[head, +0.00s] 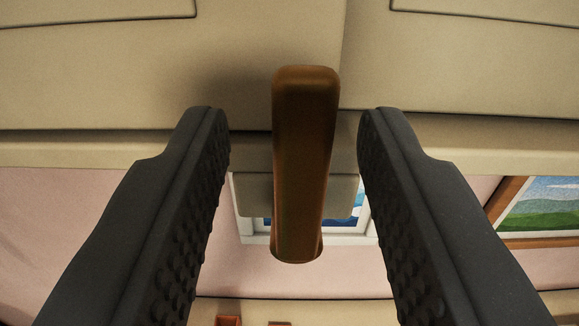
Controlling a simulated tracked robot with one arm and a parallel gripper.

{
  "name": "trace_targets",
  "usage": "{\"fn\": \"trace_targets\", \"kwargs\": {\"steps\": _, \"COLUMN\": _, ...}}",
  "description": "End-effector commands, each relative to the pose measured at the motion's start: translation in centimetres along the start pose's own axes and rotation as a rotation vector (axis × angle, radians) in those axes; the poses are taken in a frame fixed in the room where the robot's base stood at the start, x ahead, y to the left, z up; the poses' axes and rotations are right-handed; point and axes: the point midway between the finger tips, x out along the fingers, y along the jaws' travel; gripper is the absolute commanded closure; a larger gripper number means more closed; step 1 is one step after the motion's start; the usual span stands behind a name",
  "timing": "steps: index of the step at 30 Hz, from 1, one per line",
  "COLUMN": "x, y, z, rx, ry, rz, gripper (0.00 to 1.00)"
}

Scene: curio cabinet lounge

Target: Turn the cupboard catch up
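The cupboard catch (303,160) is a brown, rounded bar in the middle of the head view. It runs nearly up and down in the picture, in front of the lower edge of the cream cupboard (150,75). A cream plate (342,192) shows behind its lower part. My gripper (293,125) is open, with one dark ridged finger on each side of the catch. There is a gap between each finger and the catch, so neither appears to touch it.
A seam runs between the cupboard's two door panels above the catch. Behind and below are a pink wall (90,225), a white-framed picture (248,225) and a wood-framed landscape picture (545,215). Small reddish items (229,321) show at the bottom edge.

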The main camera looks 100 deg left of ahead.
Motion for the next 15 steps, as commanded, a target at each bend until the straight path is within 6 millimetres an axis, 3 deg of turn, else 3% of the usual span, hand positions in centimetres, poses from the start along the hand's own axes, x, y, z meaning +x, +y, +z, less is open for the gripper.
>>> {"fn": "trace_targets", "kwargs": {"steps": 8, "x": -1.5, "y": 0.0, "z": -0.1, "rx": -0.001, "ry": 0.004, "rz": 0.001, "gripper": 0.64}}
{"fn": "trace_targets", "kwargs": {"steps": 15, "x": -5.3, "y": -0.2, "z": 0.0, "rx": 0.0, "ry": 0.004, "rz": 0.0, "gripper": 0.64}}
